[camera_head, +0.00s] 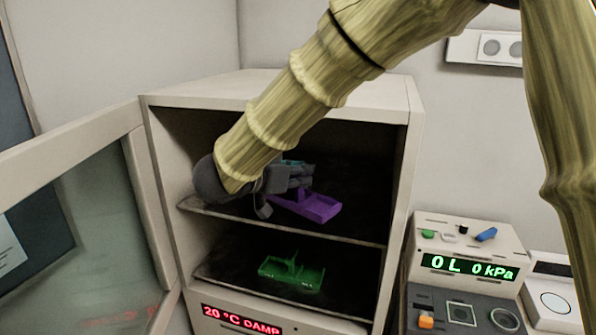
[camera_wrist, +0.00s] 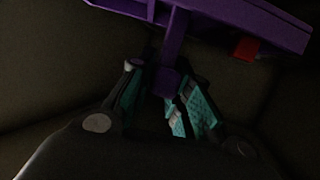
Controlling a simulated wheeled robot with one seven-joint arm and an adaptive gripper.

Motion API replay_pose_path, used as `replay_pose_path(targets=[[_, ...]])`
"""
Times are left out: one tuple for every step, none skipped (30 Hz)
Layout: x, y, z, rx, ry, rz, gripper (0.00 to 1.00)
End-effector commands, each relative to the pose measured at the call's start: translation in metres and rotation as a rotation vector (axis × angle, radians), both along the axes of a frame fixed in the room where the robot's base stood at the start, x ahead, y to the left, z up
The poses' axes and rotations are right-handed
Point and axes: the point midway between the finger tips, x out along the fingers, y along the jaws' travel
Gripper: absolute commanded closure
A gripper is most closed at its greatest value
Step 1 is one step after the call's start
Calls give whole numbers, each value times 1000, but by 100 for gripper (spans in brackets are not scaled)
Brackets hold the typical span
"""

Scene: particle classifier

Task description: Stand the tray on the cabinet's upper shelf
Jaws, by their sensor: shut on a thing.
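A purple tray (camera_head: 314,207) is inside the open cabinet (camera_head: 410,140), at the upper shelf (camera_head: 235,211). A small red piece (camera_wrist: 246,48) shows by the tray. I cannot tell whether the tray touches the shelf. The wrist view is dark.
A green tray (camera_head: 292,274) stands on the lower shelf. The cabinet's glass door (camera_head: 90,240) is swung open at the left. A console with a green display (camera_head: 466,266) stands to the right. The upper shelf has bare room around the purple tray.

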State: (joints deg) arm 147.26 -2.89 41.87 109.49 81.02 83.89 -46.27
Motion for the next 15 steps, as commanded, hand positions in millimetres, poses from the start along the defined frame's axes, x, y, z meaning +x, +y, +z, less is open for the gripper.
replay_pose_path(targets=[[10,0,3,0,0,-1,100],[16,1,3,0,0,-1,100],[23,1,2,1,1,0,100],[29,1,1,1,1,0,100],[34,1,1,0,0,1,100],[39,1,-1,0,0,1,100],[43,1,-1,0,1,2,100],[46,1,-2,1,0,2,100],[49,2,-2,0,0,2,100],[51,2,-3,0,0,3,100],[52,2,-3,0,0,3,100],[54,2,-4,0,0,3,100],[55,2,-4,0,0,3,100],[56,2,-4,0,-1,4,100],[58,2,-4,-1,-1,3,100]])
